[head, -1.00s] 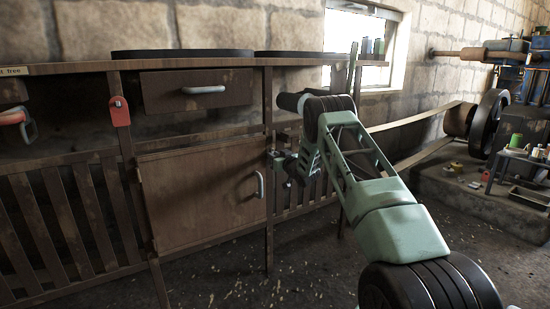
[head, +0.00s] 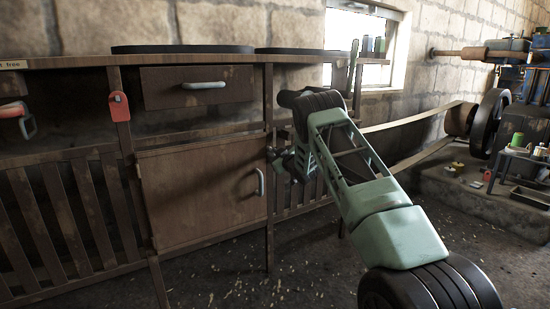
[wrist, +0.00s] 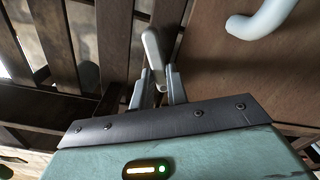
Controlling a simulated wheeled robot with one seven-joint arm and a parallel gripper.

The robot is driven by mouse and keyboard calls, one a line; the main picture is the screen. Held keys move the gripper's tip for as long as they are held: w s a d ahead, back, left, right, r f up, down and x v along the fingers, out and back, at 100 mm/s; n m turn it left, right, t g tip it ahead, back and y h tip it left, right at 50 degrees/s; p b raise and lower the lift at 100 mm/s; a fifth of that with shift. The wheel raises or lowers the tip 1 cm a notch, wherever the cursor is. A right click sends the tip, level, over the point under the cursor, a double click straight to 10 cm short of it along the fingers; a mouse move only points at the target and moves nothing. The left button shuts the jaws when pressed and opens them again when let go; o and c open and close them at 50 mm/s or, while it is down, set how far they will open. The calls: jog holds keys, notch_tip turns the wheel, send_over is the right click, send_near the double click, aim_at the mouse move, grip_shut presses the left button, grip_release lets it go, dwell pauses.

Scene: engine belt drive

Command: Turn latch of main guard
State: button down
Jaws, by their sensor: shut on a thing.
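The latch (wrist: 152,48) is a small grey metal lever in the wrist view, beside the post at the edge of a brown wooden door (wrist: 225,75). My gripper (wrist: 158,78) is shut on the lower part of the lever, with one finger on each side. The lever's upper end sticks out beyond the fingertips, tilted slightly to the left. In the head view my gripper (head: 276,157) is at the post right of the wooden door (head: 200,190); the latch is too small and covered to make out there. The door is closed.
The door has a pale curved handle (head: 260,182), close to the right of my gripper in the wrist view. Slatted panels (head: 65,220) flank the door. A drawer (head: 195,90) is above it. A belt and flywheel (head: 490,122) stand at the right. The floor in front is clear.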

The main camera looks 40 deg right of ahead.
jog(key=n+b, duration=0.2)
jog(key=n, duration=0.2)
jog(key=f+n+b, duration=0.1)
jog(key=n+b, duration=0.1)
jog(key=n, duration=0.2)
jog(key=n+b, duration=0.2)
jog(key=n, duration=0.2)
jog(key=shift+a+f+n+b, duration=0.15)
jog(key=shift+a+n+b, duration=0.15)
jog(key=shift+a+b, duration=0.05)
dwell(0.4)
jog(key=c, duration=1.4)
grip_release()
jog(key=p+v, duration=0.4)
jog(key=v, duration=1.3)
jog(key=shift+s, duration=0.2)
jog(key=shift+w, duration=0.1)
